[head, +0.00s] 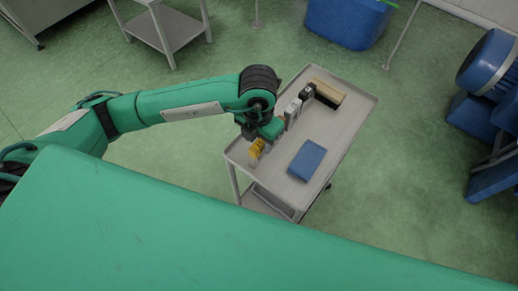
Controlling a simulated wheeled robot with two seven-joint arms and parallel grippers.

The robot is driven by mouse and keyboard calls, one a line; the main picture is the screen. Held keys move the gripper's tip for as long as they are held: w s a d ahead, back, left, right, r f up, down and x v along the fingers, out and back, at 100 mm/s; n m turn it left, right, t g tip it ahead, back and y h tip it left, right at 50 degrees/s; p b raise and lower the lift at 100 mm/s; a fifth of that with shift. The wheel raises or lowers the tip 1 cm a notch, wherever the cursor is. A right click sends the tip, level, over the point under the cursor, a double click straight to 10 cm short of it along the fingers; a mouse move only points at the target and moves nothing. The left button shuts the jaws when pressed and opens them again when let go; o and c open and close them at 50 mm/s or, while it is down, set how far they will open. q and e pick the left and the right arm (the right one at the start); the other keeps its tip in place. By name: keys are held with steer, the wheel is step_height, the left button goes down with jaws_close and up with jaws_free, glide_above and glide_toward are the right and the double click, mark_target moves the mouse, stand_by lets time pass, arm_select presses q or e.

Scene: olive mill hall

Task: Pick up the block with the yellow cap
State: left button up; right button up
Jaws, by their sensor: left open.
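A small block with a yellow cap (257,147) stands near the left corner of a grey cart (343,127). Its paler lower part shows beneath the cap. My left gripper (265,133) hangs from the green arm just beside and above the yellow cap, overlapping it in the view. Its fingers are small and mostly hidden by the wrist, so I cannot tell whether they touch the block. The gripper is open. My right gripper is out of view.
On the cart lie a blue folded cloth or pad (307,160), a grey-white block (292,113), a dark item (307,93) and a tan, dark-sided brush-like item (328,92). The cart has a raised rim.

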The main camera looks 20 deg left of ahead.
arm_select(q)
step_height(320, 180, down, 4)
steer(key=shift+r+p, duration=0.1)
steer(key=shift+p, duration=0.25)
steer(key=c, duration=1)
steer(key=shift+d, duration=0.1)
jaws_close()
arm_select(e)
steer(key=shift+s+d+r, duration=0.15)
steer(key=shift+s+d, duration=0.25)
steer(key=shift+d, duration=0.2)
